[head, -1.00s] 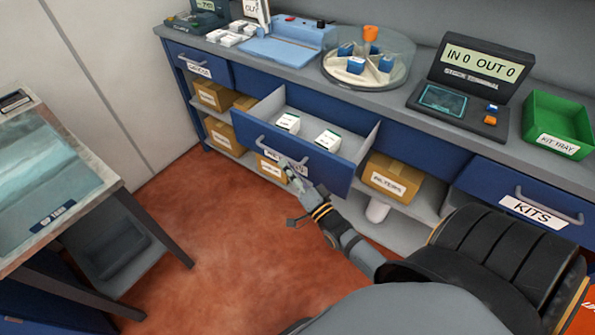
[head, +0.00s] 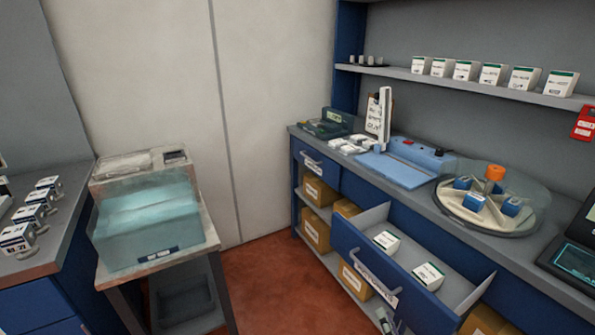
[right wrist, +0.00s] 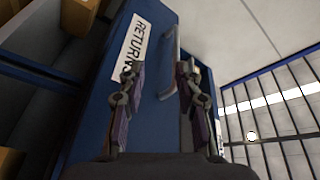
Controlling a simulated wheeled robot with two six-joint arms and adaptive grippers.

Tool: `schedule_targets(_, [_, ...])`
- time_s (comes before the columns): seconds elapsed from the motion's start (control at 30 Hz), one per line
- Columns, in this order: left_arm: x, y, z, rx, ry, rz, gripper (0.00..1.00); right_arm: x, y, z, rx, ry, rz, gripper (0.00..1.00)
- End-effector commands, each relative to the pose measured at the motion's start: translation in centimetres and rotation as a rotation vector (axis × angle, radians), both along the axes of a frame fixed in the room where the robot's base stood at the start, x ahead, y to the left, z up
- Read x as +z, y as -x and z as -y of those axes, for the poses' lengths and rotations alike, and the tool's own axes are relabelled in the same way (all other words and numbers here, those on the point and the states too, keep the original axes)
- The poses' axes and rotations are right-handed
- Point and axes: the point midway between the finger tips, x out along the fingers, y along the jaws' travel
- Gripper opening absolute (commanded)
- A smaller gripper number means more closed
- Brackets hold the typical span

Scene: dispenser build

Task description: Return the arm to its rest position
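My right gripper (head: 383,319) shows only in part at the bottom edge of the head view, just in front of the open drawer. In the right wrist view the right gripper (right wrist: 159,70) has its two fingers apart with nothing held between them. The drawer's grey handle (right wrist: 170,62) lies beyond the fingertips, and I cannot tell the exact gap. The blue drawer (head: 425,312) is pulled out, and its label (right wrist: 132,50) reads RETURNS. My left gripper is not in view.
Two white boxes (head: 386,241) (head: 428,276) lie in the open drawer. The counter holds a carousel (head: 488,210) and a blue device (head: 395,172). A table with a clear-fronted box (head: 150,225) stands at left. Red floor (head: 262,285) is free between them.

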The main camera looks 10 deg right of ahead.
Motion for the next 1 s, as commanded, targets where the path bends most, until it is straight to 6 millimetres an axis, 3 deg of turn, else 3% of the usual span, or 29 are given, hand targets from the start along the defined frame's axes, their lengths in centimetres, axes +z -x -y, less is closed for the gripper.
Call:
schedule_targets(0.07, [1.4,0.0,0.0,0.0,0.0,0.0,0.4,-3.8,0.2,0.9,-0.029,0.089,-0.119,0.34])
schedule_targets(0.13, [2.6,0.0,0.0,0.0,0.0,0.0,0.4,-9.1,1.2,1.8,-0.047,0.211,-0.277,0.34])
schedule_targets(0.27, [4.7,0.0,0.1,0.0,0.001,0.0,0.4,-19.7,5.7,3.2,-0.021,0.452,-0.611,0.34])
schedule_targets(0.3, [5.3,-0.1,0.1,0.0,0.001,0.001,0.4,-22.6,7.8,3.4,0.007,0.522,-0.714,0.34])
schedule_targets(0.4, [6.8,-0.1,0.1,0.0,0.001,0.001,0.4,-29.0,14.1,3.4,0.113,0.682,-0.964,0.34])
schedule_targets(0.5, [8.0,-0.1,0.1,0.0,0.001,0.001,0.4,-33.3,21.1,2.7,0.262,0.812,-1.178,0.34])
schedule_targets(0.6, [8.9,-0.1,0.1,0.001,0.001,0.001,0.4,-35.6,27.1,1.8,0.411,0.898,-1.333,0.34])
schedule_targets(0.7, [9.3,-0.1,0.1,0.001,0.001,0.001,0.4,-36.6,31.1,1.2,0.523,0.947,-1.423,0.34])
schedule_targets(0.8, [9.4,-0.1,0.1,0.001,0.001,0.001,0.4,-37.0,33.1,0.8,0.58,0.969,-1.463,0.34])
schedule_targets(1.0, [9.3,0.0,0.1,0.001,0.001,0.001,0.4,-37.2,33.5,0.8,0.592,0.973,-1.471,0.34])
